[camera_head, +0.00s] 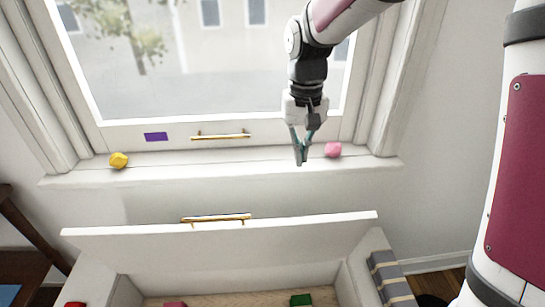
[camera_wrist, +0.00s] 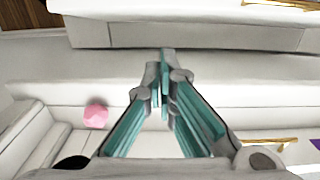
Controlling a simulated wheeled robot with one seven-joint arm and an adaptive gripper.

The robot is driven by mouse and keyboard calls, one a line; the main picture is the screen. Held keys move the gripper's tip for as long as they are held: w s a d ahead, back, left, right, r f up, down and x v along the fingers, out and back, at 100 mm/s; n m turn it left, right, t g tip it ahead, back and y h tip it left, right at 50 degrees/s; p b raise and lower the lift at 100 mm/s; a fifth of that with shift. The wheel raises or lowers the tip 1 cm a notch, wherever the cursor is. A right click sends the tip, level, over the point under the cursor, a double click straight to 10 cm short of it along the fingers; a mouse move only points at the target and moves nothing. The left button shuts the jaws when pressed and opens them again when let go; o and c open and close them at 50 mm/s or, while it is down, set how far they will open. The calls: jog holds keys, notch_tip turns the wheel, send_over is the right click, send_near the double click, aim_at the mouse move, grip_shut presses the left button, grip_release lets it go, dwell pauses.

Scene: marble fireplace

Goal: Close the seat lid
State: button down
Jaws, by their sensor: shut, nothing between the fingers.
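The white seat lid (camera_head: 300,238) is raised, tilted up over an open white seat box in the head view. A gold handle (camera_head: 216,218) is on the lid's upper edge. My gripper (camera_head: 300,162) is shut and empty. It points down in front of the window sill, above and behind the lid's top edge, to the right of the handle. In the wrist view my gripper (camera_wrist: 164,60) also looks shut. A white panel with a gold handle shows at the top there, probably the lid (camera_wrist: 180,32), apart from the fingertips.
A pink block (camera_head: 333,149) and a yellow block (camera_head: 119,160) sit on the window sill (camera_head: 220,158). A window handle (camera_head: 220,136) and purple patch (camera_head: 156,136) are above. A green block (camera_head: 301,299) lies inside the box. A grey striped cloth (camera_head: 388,275) hangs at right.

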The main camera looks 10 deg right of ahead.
notch_tip(320, 180, down, 15)
jog(key=s+a+b, duration=0.1)
jog(key=b, duration=0.1)
jog(key=shift+s+a+b, duration=0.25)
jog(key=shift+a+b, duration=0.15)
jog(key=shift+r, duration=0.1)
dwell(0.3)
